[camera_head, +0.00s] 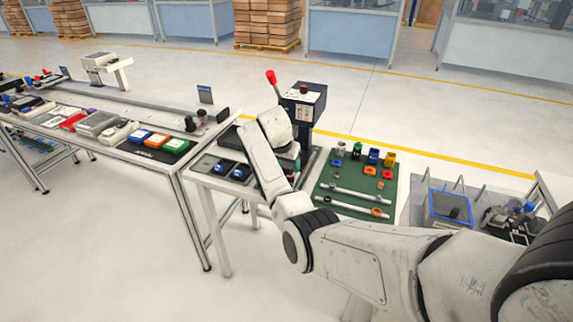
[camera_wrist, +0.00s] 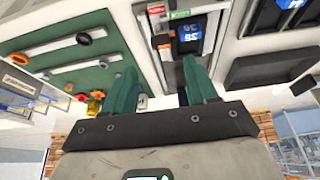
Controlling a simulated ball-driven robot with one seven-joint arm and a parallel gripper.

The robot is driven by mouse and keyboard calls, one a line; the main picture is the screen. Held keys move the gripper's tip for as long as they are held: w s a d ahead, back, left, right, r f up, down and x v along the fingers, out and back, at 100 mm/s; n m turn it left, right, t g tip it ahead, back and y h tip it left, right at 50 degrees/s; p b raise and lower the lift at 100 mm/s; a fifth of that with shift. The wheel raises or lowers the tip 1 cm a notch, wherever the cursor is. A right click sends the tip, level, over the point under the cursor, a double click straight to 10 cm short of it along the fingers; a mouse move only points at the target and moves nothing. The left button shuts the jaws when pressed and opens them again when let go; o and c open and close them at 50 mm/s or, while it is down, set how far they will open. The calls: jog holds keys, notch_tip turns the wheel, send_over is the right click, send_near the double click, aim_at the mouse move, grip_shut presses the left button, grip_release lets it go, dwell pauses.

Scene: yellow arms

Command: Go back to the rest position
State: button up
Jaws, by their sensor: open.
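My white arm crosses the head view from the lower right and bends up over the middle table. My gripper (camera_wrist: 160,66) shows in the wrist view with two teal fingers spread apart and nothing between them. Past its fingertips is a blue block marked 36 (camera_wrist: 189,37) in a grey tray. I cannot tell whether the fingers touch anything.
A dark machine with a red-knobbed lever (camera_head: 303,103) stands behind my arm. A green mat (camera_head: 330,182) holds rods and small coloured parts. Two blue blocks (camera_head: 228,170) sit left of my arm. A long table (camera_head: 150,155) with coloured bins is further left. Open floor lies beyond.

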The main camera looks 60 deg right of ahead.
dwell(0.3)
jog(key=s+a+f+n+y+b, duration=0.1)
jog(key=s+a+f+n, duration=0.3)
jog(key=a+f, duration=0.5)
jog(key=s+a+f+n+y+b, duration=0.1)
jog(key=s+a+f+n+b, duration=0.25)
jog(key=a, duration=0.95)
jog(key=s+a+f+n+y, duration=0.2)
jog(key=s+a+n, duration=0.7)
jog(key=s+a, duration=0.8)
jog(key=shift+a+t+b, duration=0.3)
jog(key=shift+a+b, duration=0.1)
jog(key=shift+a, duration=0.35)
